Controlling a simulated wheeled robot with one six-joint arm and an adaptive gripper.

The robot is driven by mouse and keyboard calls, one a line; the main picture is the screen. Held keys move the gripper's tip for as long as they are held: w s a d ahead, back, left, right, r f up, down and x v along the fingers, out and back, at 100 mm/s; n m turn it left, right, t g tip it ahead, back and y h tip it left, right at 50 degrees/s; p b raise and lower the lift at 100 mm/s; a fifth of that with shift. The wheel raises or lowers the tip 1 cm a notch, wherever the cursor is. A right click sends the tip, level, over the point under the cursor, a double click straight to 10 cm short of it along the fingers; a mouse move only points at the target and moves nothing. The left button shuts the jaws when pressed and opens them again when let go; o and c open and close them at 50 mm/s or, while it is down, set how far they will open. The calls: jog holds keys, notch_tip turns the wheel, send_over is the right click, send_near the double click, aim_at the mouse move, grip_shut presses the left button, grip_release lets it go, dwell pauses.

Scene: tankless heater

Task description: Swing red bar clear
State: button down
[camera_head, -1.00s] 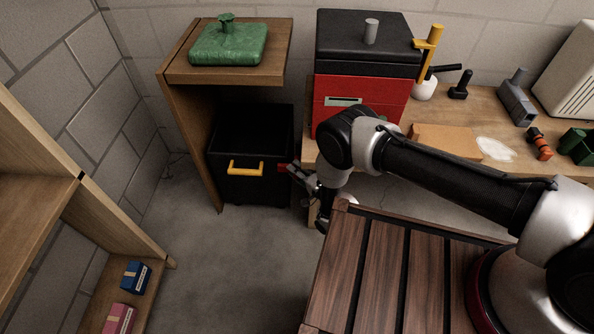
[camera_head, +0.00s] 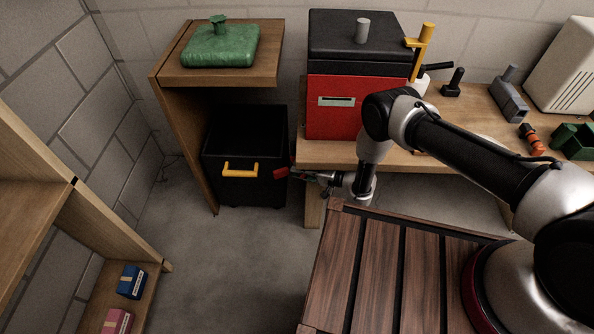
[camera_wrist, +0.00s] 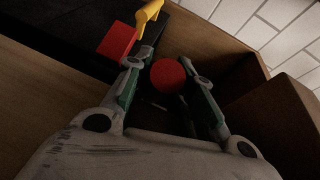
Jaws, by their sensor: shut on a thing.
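The red bar (camera_head: 281,172) shows only as a small red piece in front of the right side of the black bin (camera_head: 214,182), near its yellow handle (camera_head: 240,173). My gripper (camera_head: 298,174) reaches in from the right, at the bar. In the wrist view a red block (camera_wrist: 117,40) lies just left of the fingers, close to the yellow handle (camera_wrist: 150,14). A round red end (camera_wrist: 167,75) sits between the fingers of my gripper (camera_wrist: 172,84), which are shut on it. Whether block and round end are one piece is hidden.
A wooden stand (camera_head: 178,118) rises around the bin, with a green bag (camera_head: 220,46) on top. My slatted deck lies below. Grey floor (camera_head: 230,260) is open in front of the bin.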

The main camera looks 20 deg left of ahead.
jog(key=shift+w+d+n+g, duration=0.25)
jog(key=shift+n+g, duration=0.15)
jog(key=shift+g, duration=0.2)
jog(key=c, duration=1.2)
grip_release()
